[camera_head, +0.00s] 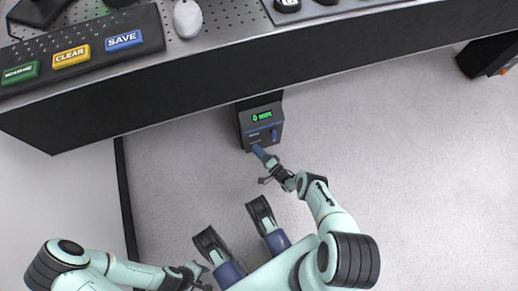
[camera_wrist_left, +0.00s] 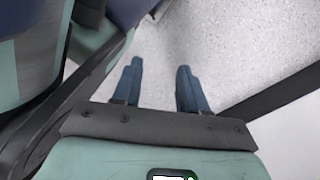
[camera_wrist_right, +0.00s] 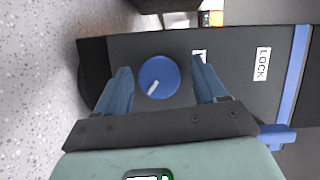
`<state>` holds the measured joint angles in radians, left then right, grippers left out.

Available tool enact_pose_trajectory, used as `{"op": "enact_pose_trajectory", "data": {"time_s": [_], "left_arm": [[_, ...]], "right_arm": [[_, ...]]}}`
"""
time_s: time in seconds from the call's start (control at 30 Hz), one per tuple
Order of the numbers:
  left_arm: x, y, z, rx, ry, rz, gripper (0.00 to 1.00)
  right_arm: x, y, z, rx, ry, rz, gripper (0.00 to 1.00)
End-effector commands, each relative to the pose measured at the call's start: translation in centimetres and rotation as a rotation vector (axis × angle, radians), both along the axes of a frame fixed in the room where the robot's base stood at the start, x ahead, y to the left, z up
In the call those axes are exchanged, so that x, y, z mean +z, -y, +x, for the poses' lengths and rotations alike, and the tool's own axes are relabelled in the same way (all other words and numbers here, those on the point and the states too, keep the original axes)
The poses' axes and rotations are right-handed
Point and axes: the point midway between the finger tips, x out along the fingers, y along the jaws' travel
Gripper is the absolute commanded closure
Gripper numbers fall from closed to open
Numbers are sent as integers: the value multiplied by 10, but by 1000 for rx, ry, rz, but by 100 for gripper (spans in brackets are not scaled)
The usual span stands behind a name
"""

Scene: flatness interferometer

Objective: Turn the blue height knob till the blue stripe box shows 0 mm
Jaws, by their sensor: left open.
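The dark blue stripe box (camera_head: 249,122) stands on the floor below the bench edge. Its green display (camera_head: 262,116) appears to read 0 mm, though the digit is small. In the right wrist view the round blue height knob (camera_wrist_right: 159,77) has a white pointer mark slanting to lower left. My right gripper (camera_wrist_right: 163,84) is open, with one finger on each side of the knob and gaps visible; it also shows at the box front in the head view (camera_head: 258,151). My left gripper (camera_wrist_left: 159,80) is open and empty above the floor, away from the box.
The box also has a LOCK label (camera_wrist_right: 262,67) and a blue lever (camera_wrist_right: 277,136). Green, yellow and blue SAVE (camera_head: 124,40) buttons sit on a panel on the bench (camera_head: 230,78). A dark object (camera_head: 488,57) stands far right. The floor around the box is clear.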

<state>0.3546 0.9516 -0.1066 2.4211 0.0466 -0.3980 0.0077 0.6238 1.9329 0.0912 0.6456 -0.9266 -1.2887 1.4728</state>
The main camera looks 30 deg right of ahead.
Motion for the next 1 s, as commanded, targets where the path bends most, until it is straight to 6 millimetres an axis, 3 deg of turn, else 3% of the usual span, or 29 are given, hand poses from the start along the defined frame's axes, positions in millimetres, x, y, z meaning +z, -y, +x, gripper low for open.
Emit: {"op": "enact_pose_trajectory", "data": {"time_s": [0.27, 0.7, 1.0], "left_arm": [[7, 2, 12, -5, 41, 2, 57], [35, 7, 61, -20, 204, 13, 57], [39, 8, 68, -22, 226, 15, 57]], "right_arm": [[0, 3, -19, 1, -4, 1, 29], [5, 17, -110, -1, -2, 1, 29], [5, 20, -132, 0, 0, 0, 29]]}}
